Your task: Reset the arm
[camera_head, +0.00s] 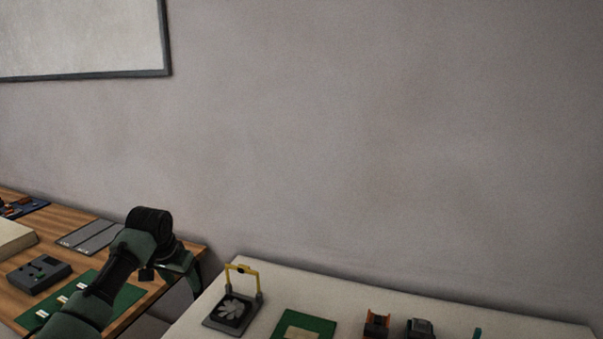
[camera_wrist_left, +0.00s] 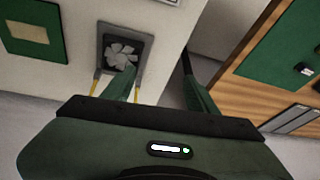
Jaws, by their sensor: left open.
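My left arm comes in from the left over the wooden table (camera_head: 188,248), and my left gripper (camera_head: 172,272) hangs near the gap between that table and the white table (camera_head: 300,277). In the left wrist view its two dark green fingers (camera_wrist_left: 162,82) are spread apart, with nothing visible between them. One finger overlaps the fan unit (camera_wrist_left: 122,48) in that view; I cannot tell any contact. My right gripper is not in view.
The white table bears the fan unit with a yellow handle (camera_head: 241,271), a green board (camera_head: 306,323), an orange part (camera_head: 376,324) and a dark part (camera_head: 420,327). The wooden table bears a grey box (camera_head: 38,275), a green mat (camera_head: 126,297) and grey plates (camera_head: 90,237). A wall stands behind.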

